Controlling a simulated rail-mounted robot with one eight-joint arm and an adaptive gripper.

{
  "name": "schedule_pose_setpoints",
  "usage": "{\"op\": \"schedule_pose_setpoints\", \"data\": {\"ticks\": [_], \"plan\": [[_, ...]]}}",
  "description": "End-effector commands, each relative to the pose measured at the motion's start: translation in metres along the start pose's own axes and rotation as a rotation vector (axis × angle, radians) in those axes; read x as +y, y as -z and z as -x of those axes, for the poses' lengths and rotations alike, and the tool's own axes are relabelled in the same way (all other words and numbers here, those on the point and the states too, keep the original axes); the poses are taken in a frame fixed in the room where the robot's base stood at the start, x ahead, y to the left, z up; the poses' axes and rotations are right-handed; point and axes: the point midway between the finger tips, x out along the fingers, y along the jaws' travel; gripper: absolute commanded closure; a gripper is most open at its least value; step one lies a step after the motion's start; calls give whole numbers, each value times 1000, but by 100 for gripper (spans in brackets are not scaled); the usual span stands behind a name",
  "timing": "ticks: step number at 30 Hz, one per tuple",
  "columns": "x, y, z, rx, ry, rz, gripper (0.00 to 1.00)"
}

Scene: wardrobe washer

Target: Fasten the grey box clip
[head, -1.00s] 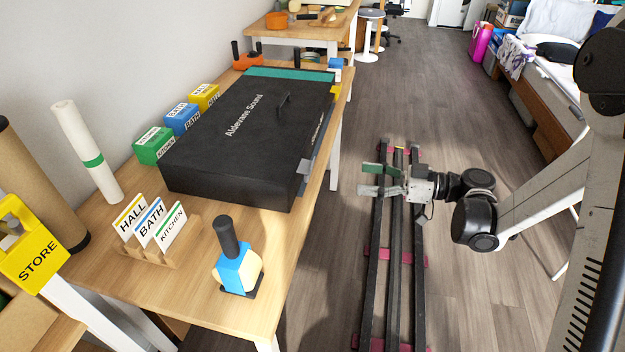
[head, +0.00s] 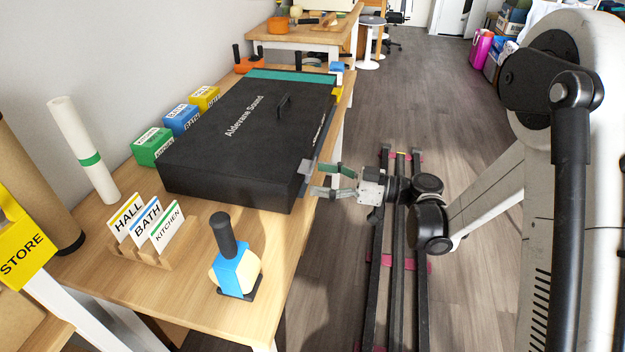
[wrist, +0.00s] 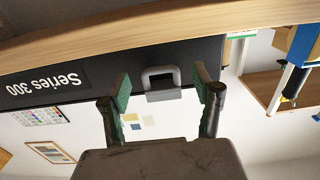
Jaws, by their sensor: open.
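The black box (head: 235,135) lies on the wooden table with its lid down. The grey clip (head: 304,170) is on the box's right side, near its front corner. In the wrist view the grey clip (wrist: 161,84) is a square loop on the box's dark side; I cannot tell whether it is fastened. My gripper (head: 318,180) is open and empty beside the box, with its fingers pointing at the clip. In the wrist view my gripper (wrist: 161,80) has its green-padded fingers on either side of the clip, apart from it.
A blue and cream block with a black handle (head: 237,260) stands near the table's front right edge.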

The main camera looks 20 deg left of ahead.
Motion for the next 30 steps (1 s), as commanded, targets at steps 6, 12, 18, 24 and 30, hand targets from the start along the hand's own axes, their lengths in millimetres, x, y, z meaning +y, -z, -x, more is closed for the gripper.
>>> {"op": "schedule_pose_setpoints", "data": {"ticks": [6, 12, 18, 24, 30], "plan": [[0, 0, -21, 0, 0, 0, 38], [0, 0, -26, 0, -1, 0, 38], [0, 0, -26, 0, -1, 0, 42], [0, 0, -25, 0, -1, 0, 69], [0, 0, -25, -1, -1, 0, 85]]}}
